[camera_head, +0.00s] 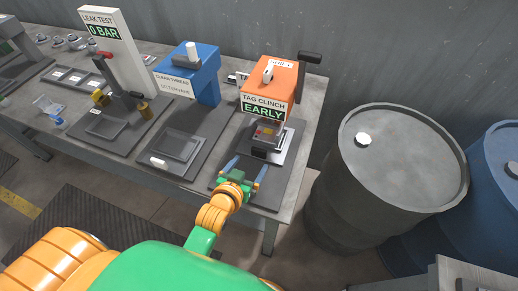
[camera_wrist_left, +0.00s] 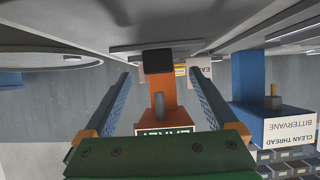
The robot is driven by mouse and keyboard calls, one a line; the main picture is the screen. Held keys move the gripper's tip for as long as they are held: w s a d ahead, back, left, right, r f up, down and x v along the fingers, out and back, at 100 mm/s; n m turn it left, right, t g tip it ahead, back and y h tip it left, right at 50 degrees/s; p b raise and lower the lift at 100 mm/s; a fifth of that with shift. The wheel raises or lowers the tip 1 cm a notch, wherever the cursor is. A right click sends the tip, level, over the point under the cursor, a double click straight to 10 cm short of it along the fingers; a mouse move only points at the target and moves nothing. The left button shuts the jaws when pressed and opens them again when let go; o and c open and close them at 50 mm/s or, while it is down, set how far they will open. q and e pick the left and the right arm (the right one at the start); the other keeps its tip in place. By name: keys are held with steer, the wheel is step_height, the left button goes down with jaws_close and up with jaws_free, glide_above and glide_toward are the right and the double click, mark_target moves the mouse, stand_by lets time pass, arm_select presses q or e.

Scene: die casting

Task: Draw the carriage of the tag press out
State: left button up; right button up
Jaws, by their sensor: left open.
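The tag press (camera_head: 270,80) is orange, with a dark side lever and a sign reading TAG CLINCH EARLY. Its carriage (camera_head: 273,153), a grey and dark block with a small coloured part on top, sits low under the press head. My left gripper (camera_head: 247,168) is open in front of the carriage, its two blue fingers pointing toward it. Nothing shows held between them. In the left wrist view, upside down, the orange press (camera_wrist_left: 160,97) shows between the spread fingers. The carriage cannot be made out there. My right gripper is out of view.
A blue CLEAN THREAD station (camera_head: 190,78) and a white LEAK TEST station (camera_head: 112,45) stand left of the press on the grey bench. A grey drum (camera_head: 400,160) and a blue drum (camera_head: 500,170) stand to the right, off the bench.

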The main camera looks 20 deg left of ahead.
mark_target(258, 152)
arm_select(q)
steer(key=shift+t, duration=0.5)
steer(key=x, duration=0.5)
steer(key=r+b+x, duration=0.1)
steer(key=x, duration=0.2)
steer(key=shift+w+d, duration=0.15)
steer(key=shift+d, duration=0.1)
steer(key=c, duration=0.3)
jaws_close()
